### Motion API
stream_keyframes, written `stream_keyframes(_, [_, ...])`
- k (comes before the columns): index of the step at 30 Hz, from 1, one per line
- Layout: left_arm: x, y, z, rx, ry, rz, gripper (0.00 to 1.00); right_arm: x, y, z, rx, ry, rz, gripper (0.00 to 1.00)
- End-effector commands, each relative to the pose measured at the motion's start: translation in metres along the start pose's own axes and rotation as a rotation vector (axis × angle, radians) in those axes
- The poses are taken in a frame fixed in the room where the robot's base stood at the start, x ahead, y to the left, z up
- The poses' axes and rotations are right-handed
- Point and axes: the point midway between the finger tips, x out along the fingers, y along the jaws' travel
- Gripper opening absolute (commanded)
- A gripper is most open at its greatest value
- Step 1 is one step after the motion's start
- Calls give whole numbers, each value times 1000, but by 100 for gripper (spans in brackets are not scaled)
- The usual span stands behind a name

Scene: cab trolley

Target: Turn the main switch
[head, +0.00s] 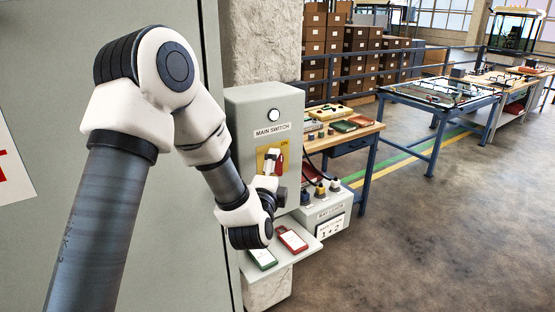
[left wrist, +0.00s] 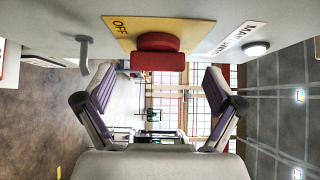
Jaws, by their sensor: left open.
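The main switch is a red handle (head: 279,161) on a yellow plate (head: 262,157) fixed to a grey cabinet (head: 255,110) labelled MAIN SWITCH. "ON" shows at the plate's upper right. In the left wrist view the red handle (left wrist: 158,52) stands out from the yellow plate (left wrist: 125,30), where "OFF" can be read. My left gripper (left wrist: 158,80) is open, with one finger to each side of the handle and visible gaps between. In the head view my left wrist and hand hide part of the switch. My right gripper is not in view.
A shelf (head: 310,242) below the cabinet holds a green-edged and a red-edged card (head: 291,238). A battery box (head: 325,208) with knobs stands to the right. A workbench (head: 345,135) and railing lie behind. The floor at right is clear.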

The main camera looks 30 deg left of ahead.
Motion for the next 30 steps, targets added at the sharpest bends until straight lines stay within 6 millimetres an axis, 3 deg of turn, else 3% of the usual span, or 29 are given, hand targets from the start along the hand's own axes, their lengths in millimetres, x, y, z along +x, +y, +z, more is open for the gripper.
stream_keyframes(1, [10, -4, 0, 1, -1, 1, 93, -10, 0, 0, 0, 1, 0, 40])
stream_keyframes(6, [34, -2, 0, 0, 0, 1, 93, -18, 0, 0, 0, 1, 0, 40])
stream_keyframes(14, [39, 1, 0, 0, 2, 3, 93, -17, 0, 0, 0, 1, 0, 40])
stream_keyframes(15, [38, 1, 0, 0, 2, 3, 86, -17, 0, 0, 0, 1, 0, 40])
stream_keyframes(19, [38, 1, 0, 0, 2, 3, 40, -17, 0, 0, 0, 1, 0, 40])
stream_keyframes(20, [38, 1, 0, 0, 2, 3, 33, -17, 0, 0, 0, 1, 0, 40])
stream_keyframes(30, [38, 3, -1, -11, 3, -10, 32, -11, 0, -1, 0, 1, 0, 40])
